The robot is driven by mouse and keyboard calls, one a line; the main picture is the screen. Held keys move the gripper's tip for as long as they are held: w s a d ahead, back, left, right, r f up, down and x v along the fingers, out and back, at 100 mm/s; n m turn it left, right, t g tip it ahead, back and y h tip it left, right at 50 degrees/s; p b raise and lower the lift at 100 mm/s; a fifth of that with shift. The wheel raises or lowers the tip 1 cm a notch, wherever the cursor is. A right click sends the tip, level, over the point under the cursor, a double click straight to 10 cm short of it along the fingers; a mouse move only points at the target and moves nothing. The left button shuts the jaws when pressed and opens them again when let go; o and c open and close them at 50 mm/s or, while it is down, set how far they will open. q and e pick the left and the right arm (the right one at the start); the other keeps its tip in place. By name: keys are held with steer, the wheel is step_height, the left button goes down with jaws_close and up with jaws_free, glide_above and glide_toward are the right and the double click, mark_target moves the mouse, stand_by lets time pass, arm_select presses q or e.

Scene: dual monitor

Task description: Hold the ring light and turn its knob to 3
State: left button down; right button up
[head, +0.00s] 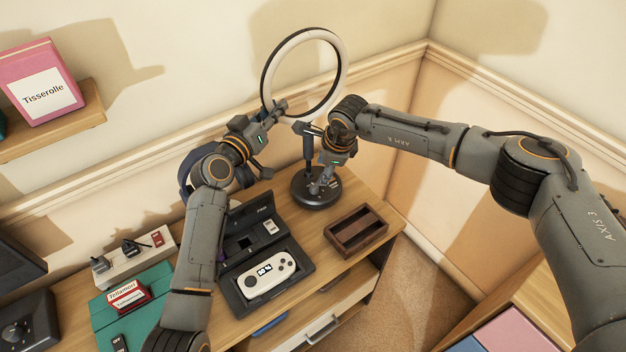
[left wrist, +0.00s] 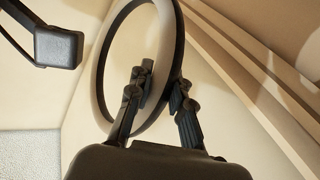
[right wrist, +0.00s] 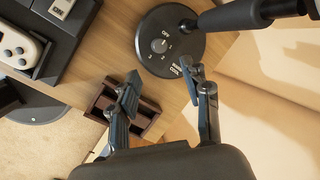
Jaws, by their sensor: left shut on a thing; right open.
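The ring light is a pale ring (head: 338,45) with a dark rim on a black stem and round black base (head: 318,197), upright at the desk's back right. My left gripper (head: 280,106) is shut on the ring's lower left side; in the left wrist view the ring (left wrist: 103,75) passes between my fingers (left wrist: 163,88). My right gripper (head: 322,187) is open, pointing down over the base. In the right wrist view the small grey knob (right wrist: 159,46) sits on the base, just beyond my open fingertips (right wrist: 161,74).
An open black case with a white handheld device (head: 268,276) lies in front. A power strip (head: 125,257) is at the left. Walls stand close behind.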

mark_target(315, 186)
steer(key=w+f+n, duration=0.1)
steer(key=f+n, duration=0.2)
steer(key=n, duration=0.4)
steer(key=w+a+f+n, duration=0.1)
steer(key=f+n, duration=0.2)
steer(key=n, duration=0.5)
steer(key=a+f+n+t, duration=0.1)
steer(key=f+n, duration=0.3)
steer(key=n, duration=0.3)
steer(key=shift+w+a+n+h, duration=0.1)
steer(key=shift+w+n+h, duration=0.3)
jaws_close()
